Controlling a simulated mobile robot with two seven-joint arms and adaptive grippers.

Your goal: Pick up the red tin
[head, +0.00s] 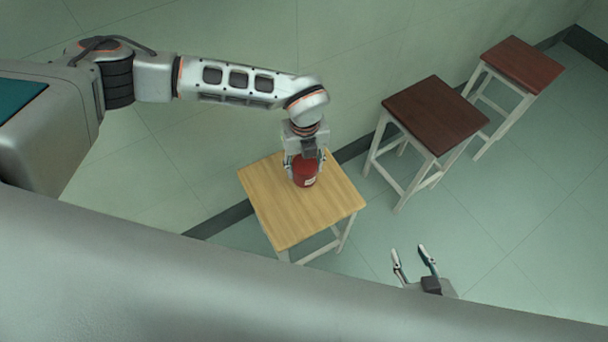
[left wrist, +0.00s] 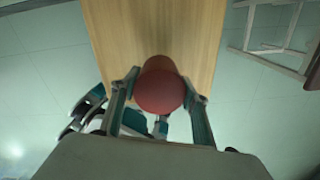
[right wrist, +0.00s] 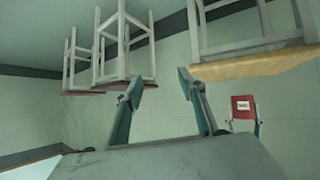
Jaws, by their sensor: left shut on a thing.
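The red tin (head: 305,176) is a small red cylinder with a white label. My left gripper (head: 305,166) points down and is shut on it, with one finger on each side. In the left wrist view the round red end of the tin (left wrist: 160,88) sits between the fingers. In the right wrist view, which looks upside down, the tin (right wrist: 242,104) shows apart from the light wooden stool top (right wrist: 250,66), so it is held above that stool. My right gripper (head: 409,252) is open and empty, off to the right of the stool in the head view.
The light wooden stool (head: 270,215) has a bare top around the tin. Two stools with dark red-brown tops, a nearer one (head: 435,112) and a farther one (head: 522,63), stand to the right. A pale wall runs behind them. The floor at right is clear.

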